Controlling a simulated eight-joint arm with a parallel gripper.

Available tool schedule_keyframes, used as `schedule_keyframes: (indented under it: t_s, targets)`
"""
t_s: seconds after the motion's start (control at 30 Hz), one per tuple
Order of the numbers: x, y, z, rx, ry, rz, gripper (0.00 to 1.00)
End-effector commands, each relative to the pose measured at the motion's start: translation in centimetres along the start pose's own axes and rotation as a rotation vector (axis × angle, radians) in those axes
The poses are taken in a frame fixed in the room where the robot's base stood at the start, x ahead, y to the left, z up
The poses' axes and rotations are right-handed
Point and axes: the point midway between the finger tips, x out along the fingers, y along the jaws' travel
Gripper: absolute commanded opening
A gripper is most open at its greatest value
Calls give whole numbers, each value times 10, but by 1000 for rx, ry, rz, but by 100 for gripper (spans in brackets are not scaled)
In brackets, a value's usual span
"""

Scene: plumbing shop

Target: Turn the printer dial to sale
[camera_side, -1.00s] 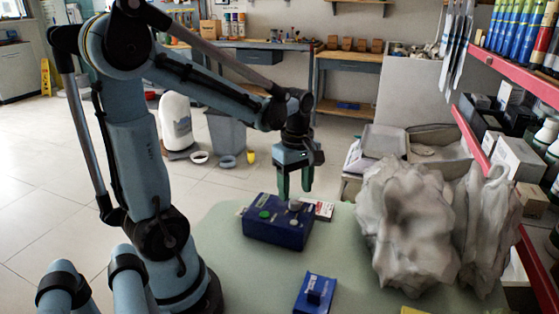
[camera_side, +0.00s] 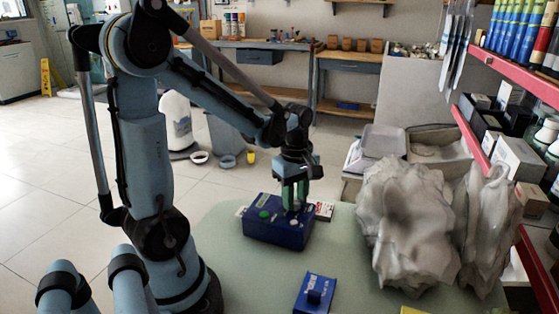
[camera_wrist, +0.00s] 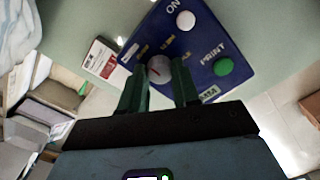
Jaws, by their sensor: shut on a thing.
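The blue printer (camera_side: 278,231) sits on the pale green table. The labels around the dial are partly covered, and I cannot read clearly which one the mark faces. My gripper (camera_side: 294,205) points down over the printer's right part. Its green fingers (camera_wrist: 160,82) are on either side of the dial, shut on it.
A small red and white box (camera_side: 324,211) lies right behind the printer. A blue block-topped piece (camera_side: 315,294) lies at the table's front. Large crumpled grey bags (camera_side: 415,220) stand to the right. The table (camera_side: 345,250) is clear between them.

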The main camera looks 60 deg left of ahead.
Motion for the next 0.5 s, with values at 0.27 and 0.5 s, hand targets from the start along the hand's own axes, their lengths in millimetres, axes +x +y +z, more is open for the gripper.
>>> schedule_keyframes:
  t_s: [0.27, 0.5]
  targets:
    - [0, 0, 0, 14, 0, -1, 0]
    - [0, 0, 0, 106, 0, -2, 0]
